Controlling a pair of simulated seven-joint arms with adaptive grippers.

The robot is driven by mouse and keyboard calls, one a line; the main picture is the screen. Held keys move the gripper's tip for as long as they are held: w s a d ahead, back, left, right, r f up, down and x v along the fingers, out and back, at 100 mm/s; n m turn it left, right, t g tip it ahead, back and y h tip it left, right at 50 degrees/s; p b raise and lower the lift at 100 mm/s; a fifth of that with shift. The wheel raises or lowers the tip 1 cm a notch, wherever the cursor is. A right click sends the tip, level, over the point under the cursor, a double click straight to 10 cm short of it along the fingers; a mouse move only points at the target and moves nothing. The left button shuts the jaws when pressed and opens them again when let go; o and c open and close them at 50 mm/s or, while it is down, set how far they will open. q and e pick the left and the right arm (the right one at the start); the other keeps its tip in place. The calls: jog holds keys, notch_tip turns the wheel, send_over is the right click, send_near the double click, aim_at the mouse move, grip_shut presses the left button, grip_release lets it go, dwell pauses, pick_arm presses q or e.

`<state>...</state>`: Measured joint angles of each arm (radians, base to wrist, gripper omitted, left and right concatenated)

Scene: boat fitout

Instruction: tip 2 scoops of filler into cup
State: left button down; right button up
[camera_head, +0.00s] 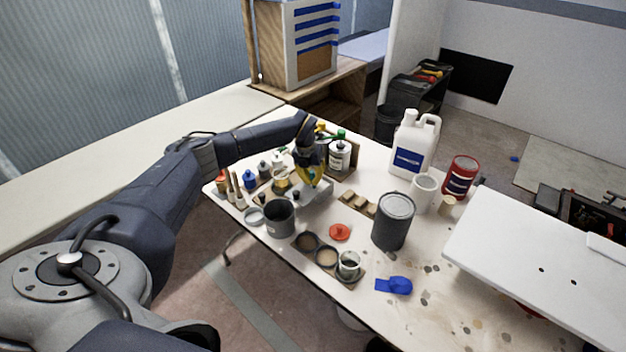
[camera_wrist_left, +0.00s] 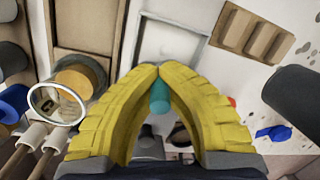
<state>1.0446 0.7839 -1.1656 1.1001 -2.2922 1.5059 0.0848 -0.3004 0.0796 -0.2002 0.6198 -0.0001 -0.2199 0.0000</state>
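My left gripper (camera_head: 314,183) points down over a white tray (camera_head: 319,206) at the back of the table. In the left wrist view its yellow fingers (camera_wrist_left: 158,68) meet at the tips around a slim teal handle (camera_wrist_left: 159,97), whose end sticks up between them. The handle's other end is hidden. A small light-rimmed cup (camera_head: 348,267) stands at the near end of a dark holder (camera_head: 321,263) with tan-filled round wells. A dark grey pot (camera_head: 279,220) stands left of the holder, and a white mug (camera_head: 424,190) farther right. Which vessel holds filler is unclear. My right gripper is out of view.
A grey can (camera_head: 393,222), white jug (camera_head: 411,148) and red can (camera_head: 460,177) stand to the right. Small bottles and brushes crowd the left.

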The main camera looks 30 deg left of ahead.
pick_arm(q)
jog(key=shift+r, duration=4.25)
jog(key=shift+s, duration=0.1)
